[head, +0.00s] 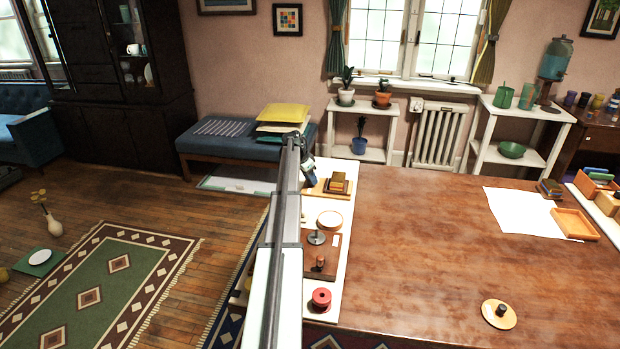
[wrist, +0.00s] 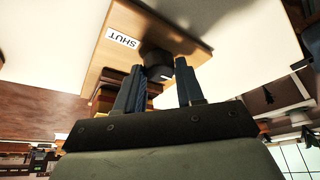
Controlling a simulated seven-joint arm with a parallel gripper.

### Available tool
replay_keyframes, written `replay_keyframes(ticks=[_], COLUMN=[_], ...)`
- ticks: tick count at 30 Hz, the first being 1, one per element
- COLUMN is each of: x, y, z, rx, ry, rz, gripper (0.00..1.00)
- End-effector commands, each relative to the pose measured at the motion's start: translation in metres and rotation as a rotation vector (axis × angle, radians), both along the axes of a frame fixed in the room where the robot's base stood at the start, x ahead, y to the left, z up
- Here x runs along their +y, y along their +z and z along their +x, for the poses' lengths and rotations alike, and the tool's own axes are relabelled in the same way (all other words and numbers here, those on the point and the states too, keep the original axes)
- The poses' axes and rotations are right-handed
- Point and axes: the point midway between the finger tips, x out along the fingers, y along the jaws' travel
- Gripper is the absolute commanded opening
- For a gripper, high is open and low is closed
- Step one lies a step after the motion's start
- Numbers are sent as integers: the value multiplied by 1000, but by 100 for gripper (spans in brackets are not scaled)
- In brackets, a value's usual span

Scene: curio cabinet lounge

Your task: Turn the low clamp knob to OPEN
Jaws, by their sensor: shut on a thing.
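In the wrist view, a dark round knob (wrist: 155,62) stands out from a light wooden board (wrist: 186,22). A white label reading SHUT (wrist: 123,37) is on the board beside the knob. My gripper (wrist: 157,72) is shut on the knob, with one blue-grey finger on each side of it. A small pale mark shows on the knob's edge. No OPEN label is visible. In the head view, my gripper (head: 308,174) is at the far end of my arm, beside the wooden board (head: 318,188); the knob is hidden there.
Stacked brown blocks (head: 338,184) stand on the board, close to my gripper. The middle of the brown table (head: 430,230) is clear.

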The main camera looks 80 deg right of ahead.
Motion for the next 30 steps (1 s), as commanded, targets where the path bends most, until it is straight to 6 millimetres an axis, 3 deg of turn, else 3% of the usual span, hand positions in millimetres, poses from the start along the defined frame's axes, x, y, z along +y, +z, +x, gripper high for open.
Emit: replay_keyframes(ticks=[4, 14, 30], x=[0, 1, 3], y=[0, 0, 0], z=[0, -1, -3], rx=[0, 0, 0], ry=[0, 48, 478], rz=[0, 0, 0], gripper=[8, 7, 7])
